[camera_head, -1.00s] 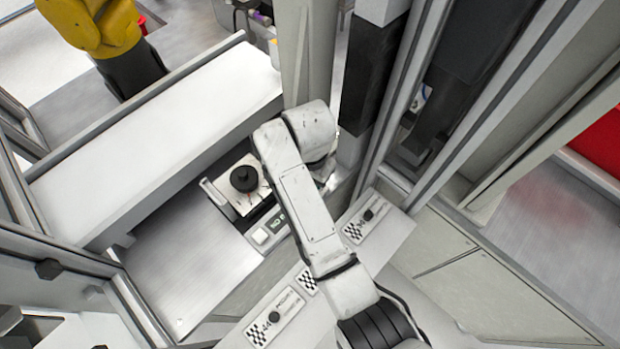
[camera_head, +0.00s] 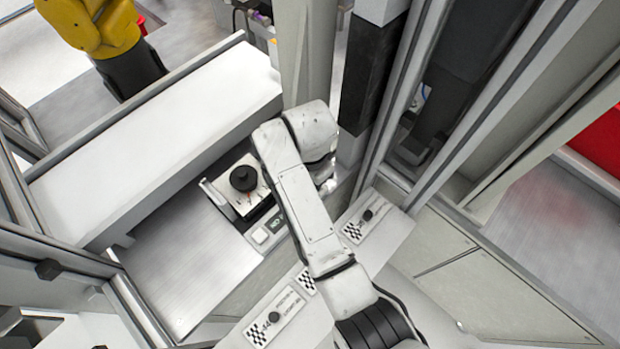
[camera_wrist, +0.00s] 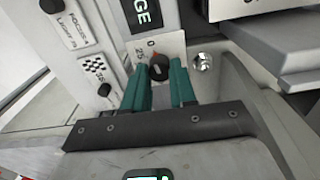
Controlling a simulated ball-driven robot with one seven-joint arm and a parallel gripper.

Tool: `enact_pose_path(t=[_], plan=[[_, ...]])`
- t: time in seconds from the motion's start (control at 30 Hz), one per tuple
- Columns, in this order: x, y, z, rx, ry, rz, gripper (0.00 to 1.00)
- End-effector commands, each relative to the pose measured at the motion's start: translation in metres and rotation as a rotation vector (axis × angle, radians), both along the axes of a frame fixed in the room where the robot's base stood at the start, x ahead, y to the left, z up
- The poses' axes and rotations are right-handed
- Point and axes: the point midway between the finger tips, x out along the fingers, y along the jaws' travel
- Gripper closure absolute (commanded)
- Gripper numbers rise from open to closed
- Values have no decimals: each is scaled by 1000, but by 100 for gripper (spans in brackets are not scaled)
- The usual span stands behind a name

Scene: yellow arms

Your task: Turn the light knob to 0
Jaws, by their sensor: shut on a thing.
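In the wrist view, a black round knob (camera_wrist: 160,69) sits on a white dial plate (camera_wrist: 170,46) marked 0 and 25, with a small red mark beside the knob. My gripper (camera_wrist: 160,66) has two green fingers, one on each side of this knob, and is shut on it. The printing beside the knob does not name it as the light knob. In the head view my white arm (camera_head: 305,205) reaches over the bench, and its fingers and the held knob are hidden.
A white box with a black round top piece (camera_head: 243,178) stands left of my arm. Checkered label panels with small black knobs (camera_head: 274,317) lie below, and another small knob (camera_wrist: 104,89) shows left of my fingers. A long white cover (camera_head: 150,150) and upright posts surround the spot.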

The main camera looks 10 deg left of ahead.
Motion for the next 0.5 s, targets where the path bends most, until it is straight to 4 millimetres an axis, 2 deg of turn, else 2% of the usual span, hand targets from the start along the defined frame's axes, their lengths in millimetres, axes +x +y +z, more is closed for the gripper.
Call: enact_pose_path(t=[0.03,0.3,0.5], plan=[[1,1,1,2,-3,-1,72],[0,0,0,2,-1,0,48],[0,0,0,1,-1,0,48]])
